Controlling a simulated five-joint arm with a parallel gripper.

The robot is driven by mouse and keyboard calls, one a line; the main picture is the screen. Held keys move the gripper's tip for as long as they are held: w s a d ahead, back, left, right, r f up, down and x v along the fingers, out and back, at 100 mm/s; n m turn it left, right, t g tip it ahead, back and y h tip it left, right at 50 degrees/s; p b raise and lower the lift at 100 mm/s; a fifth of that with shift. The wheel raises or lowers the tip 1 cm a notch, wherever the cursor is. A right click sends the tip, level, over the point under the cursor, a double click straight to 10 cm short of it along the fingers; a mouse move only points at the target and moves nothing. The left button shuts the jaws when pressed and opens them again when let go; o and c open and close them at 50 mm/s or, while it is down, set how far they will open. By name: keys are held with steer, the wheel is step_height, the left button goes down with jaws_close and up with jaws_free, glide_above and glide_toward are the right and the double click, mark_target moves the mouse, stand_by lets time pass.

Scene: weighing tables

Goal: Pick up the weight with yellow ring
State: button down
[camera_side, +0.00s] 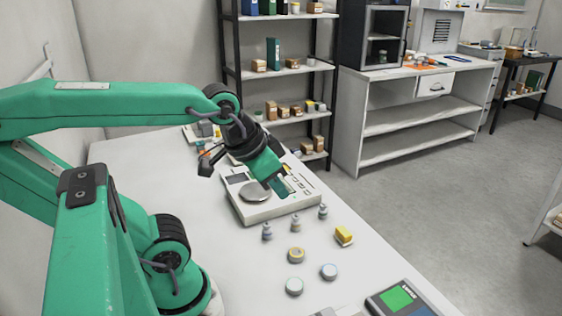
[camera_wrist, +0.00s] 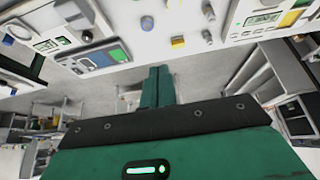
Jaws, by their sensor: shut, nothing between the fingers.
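The weight with the yellow ring (camera_side: 296,254) is a short grey disc standing on the white table in the side view. I cannot pick it out surely in the wrist view. My gripper (camera_side: 281,187) hangs above the weighing scale (camera_side: 255,192), farther back on the table than this weight and well apart from it. Its green fingers are together and empty, and they also show in the wrist view (camera_wrist: 158,88).
A device with a green screen (camera_side: 398,299) is at the front.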

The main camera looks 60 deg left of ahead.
steer(key=c, duration=1.1)
jaws_free()
steer(key=shift+w, duration=0.1)
steer(key=n+g, duration=0.3)
steer(key=g, duration=0.2)
glide_above(296, 216)
steer(key=f, duration=1.5)
steer(key=shift+d+f, duration=0.25)
steer(key=shift+d, duration=0.15)
steer(key=shift+a+f+g, duration=0.3)
steer(key=shift+a+f, duration=0.1)
steer(key=shift+f, duration=0.2)
